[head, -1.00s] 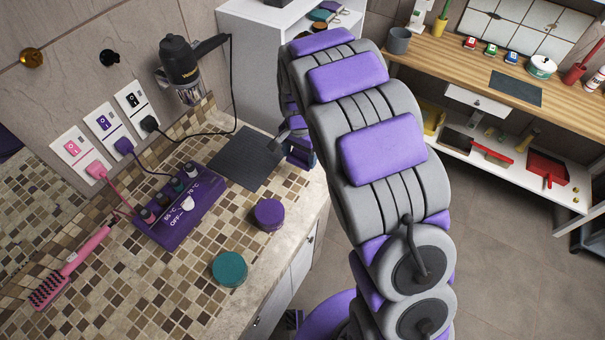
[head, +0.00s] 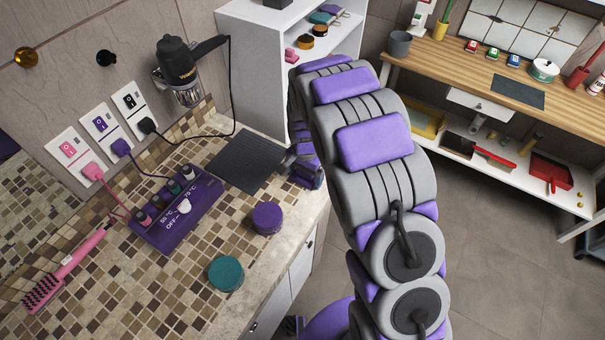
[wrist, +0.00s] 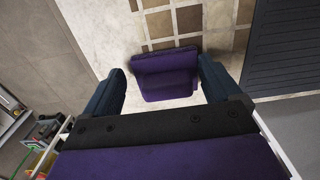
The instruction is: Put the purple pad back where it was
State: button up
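The purple pad (wrist: 165,75) shows in the wrist view between my fingertips, over the pale stone edge of the counter. My gripper (wrist: 163,80) has its two dark blue fingers on either side of it. The pad's upper part comes close to both fingertips, and a thin pale gap shows at its lower left. I cannot tell whether the fingers press on it or whether it rests on the counter. In the head view my gripper (head: 307,170) is low at the counter's right edge, beside the dark ribbed mat, and the pad cannot be made out there.
The dark mat (head: 247,160) lies on the mosaic counter (head: 175,285). A purple round tin (head: 267,217), a teal round tin (head: 226,273), a purple control box (head: 176,210) and a pink brush (head: 65,270) stand left of my arm. A white shelf (head: 262,80) rises behind.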

aim_at(302, 179)
jog(key=shift+o, duration=0.7)
jog(key=shift+d+r, duration=0.1)
jog(key=shift+d, duration=0.6)
jog(key=shift+a+r, duration=0.15)
jog(key=shift+a, duration=0.4)
jog(key=r, duration=0.1)
jog(key=a+r, duration=0.1)
jog(key=r, duration=0.1)
jog(key=shift+w+p, duration=0.1)
jog(key=shift+p, duration=0.25)
jog(key=shift+r+p, duration=0.75)
jog(key=shift+r, duration=3.7)
jog(key=s+d+r+n, duration=0.2)
jog(key=s+d+r, duration=0.75)
jog(key=s, duration=0.45)
jog(key=s+d+r+n, duration=0.1)
jog(key=s+r+n, duration=0.1)
jog(key=s, duration=0.9)
jog(key=s+d+r+n+g, duration=0.1)
jog(key=s+d+n, duration=0.1)
jog(key=s, duration=0.9)
jog(key=shift+s+r+n+g, duration=0.2)
jog(key=shift+r+n+g, duration=0.1)
jog(key=shift+r+n, duration=0.1)
